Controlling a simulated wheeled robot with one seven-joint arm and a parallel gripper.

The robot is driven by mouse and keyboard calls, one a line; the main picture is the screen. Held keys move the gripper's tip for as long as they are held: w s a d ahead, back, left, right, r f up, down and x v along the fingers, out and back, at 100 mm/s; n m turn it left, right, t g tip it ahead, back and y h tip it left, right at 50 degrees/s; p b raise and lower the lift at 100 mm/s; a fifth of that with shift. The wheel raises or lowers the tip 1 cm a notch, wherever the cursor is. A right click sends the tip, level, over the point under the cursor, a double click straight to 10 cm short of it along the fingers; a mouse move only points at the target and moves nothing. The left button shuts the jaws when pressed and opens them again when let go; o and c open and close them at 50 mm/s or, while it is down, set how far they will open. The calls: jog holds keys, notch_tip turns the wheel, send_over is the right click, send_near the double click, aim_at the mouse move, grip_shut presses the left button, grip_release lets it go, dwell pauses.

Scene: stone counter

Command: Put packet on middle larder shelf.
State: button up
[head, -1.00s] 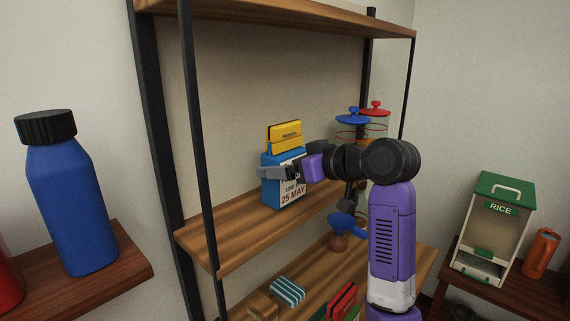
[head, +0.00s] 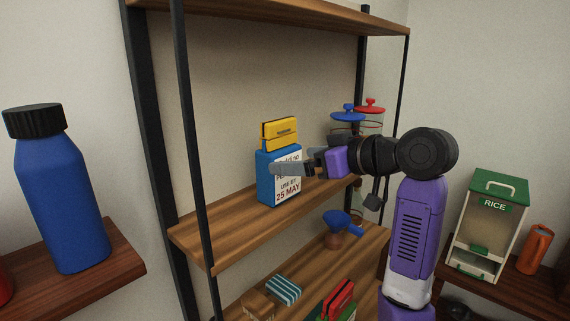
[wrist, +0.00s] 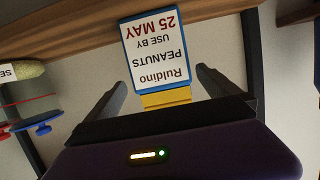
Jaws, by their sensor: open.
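The packet (head: 280,178) is blue with a white label reading peanuts, use by 25 May, and has a yellow clip (head: 280,133) on its top. It stands upright on the middle wooden shelf (head: 235,226). My gripper (head: 288,171) is open, in front of the packet's label side in the head view. In the wrist view the packet (wrist: 155,45) appears upside down beyond the spread fingers, with a gap between them and its label. The fingers hold nothing.
Jars with blue (head: 347,112) and red (head: 370,105) lids stand at the shelf's right end. Black posts (head: 190,140) frame the shelf. Several small items lie on the lower shelf. A blue bottle (head: 62,195) stands left; a rice dispenser (head: 487,228) stands right. The shelf left of the packet is clear.

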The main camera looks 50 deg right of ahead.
jog(key=v, duration=0.5)
jog(key=shift+s+r, duration=0.15)
jog(key=shift+s, duration=0.2)
jog(key=d+r+m+t+h, duration=0.3)
jog(key=d+r+t+h, duration=0.1)
jog(key=r, duration=0.3)
jog(key=s+a+f+m+h, duration=0.2)
jog(key=a+f, duration=0.3)
jog(key=f, duration=0.6)
jog(key=s+a+f+m+h, duration=0.2)
jog(key=s+a+f+h, duration=0.15)
jog(key=f, duration=0.65)
jog(key=s+a+f+n+g+y, duration=0.2)
jog(key=s+a+f+n+y, duration=0.1)
jog(key=s+a+f, duration=0.6)
jog(key=s+a+f+n+g+y, duration=0.1)
jog(key=s+a+f+n+y, duration=0.2)
jog(key=s+a+f+y, duration=0.3)
jog(key=s+a+f, duration=0.3)
jog(key=s+a, duration=0.3)
jog(key=s, duration=0.2)
jog(key=shift+s+f+n+g, duration=0.2)
jog(key=shift+f+n+g, duration=0.1)
jog(key=shift+f+g, duration=0.1)
